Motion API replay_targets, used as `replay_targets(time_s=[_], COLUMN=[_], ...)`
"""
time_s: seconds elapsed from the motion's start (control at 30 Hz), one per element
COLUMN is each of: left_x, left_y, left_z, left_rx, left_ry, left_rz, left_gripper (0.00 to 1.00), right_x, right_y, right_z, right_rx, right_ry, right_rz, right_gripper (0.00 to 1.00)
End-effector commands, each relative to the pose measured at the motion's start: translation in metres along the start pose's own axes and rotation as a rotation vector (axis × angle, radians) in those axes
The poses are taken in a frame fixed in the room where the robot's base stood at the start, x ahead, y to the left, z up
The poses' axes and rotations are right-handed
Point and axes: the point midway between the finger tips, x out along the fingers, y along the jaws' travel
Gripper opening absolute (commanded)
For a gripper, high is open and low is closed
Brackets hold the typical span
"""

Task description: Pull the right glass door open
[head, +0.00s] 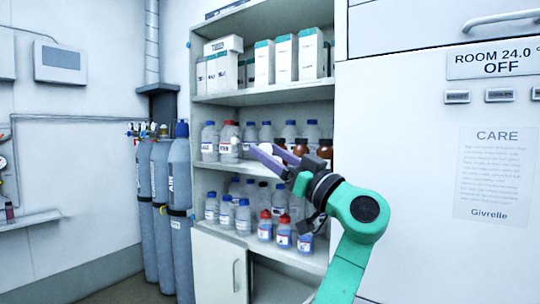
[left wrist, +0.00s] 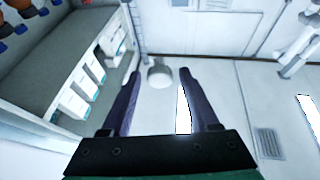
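The glass door is so clear that I cannot make out its pane or edges in front of the shelf cabinet (head: 318,93). The gripper is open, and I see no contact with the knob. My right gripper is in neither view.
Shelves hold white boxes (head: 285,58) and several capped bottles (head: 229,141). Gas cylinders (head: 180,180) stand left of the cabinet. A large white unit with a notice (head: 495,172) stands close on the right. Some floor (head: 130,290) is clear at lower left.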

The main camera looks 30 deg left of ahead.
Motion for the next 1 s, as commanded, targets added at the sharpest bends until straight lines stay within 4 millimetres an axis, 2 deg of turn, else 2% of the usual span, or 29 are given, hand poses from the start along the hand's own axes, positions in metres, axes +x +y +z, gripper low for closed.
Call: replay_targets(time_s=[0.37,0.47,0.8,0.9,1.0], left_x=[-0.005,-0.020,-0.117,-0.136,-0.145], left_y=[0.001,0.001,0.001,0.001,0.000], left_z=[0.002,0.004,0.004,0.002,0.001], left_rx=[0.001,0.001,0.001,0.001,-0.001], left_ry=[-0.003,-0.003,-0.002,-0.002,-0.002], left_rz=[0.001,0.002,0.003,0.002,0.000], left_gripper=[0.68,0.68,0.68,0.68,0.68], right_x=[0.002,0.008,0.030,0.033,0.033], right_y=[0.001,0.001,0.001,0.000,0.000], right_z=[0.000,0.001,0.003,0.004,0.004], right_rx=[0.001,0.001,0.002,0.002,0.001], right_ry=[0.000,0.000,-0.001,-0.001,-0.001], right_rz=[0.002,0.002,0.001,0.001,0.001], right_gripper=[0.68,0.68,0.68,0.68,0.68])
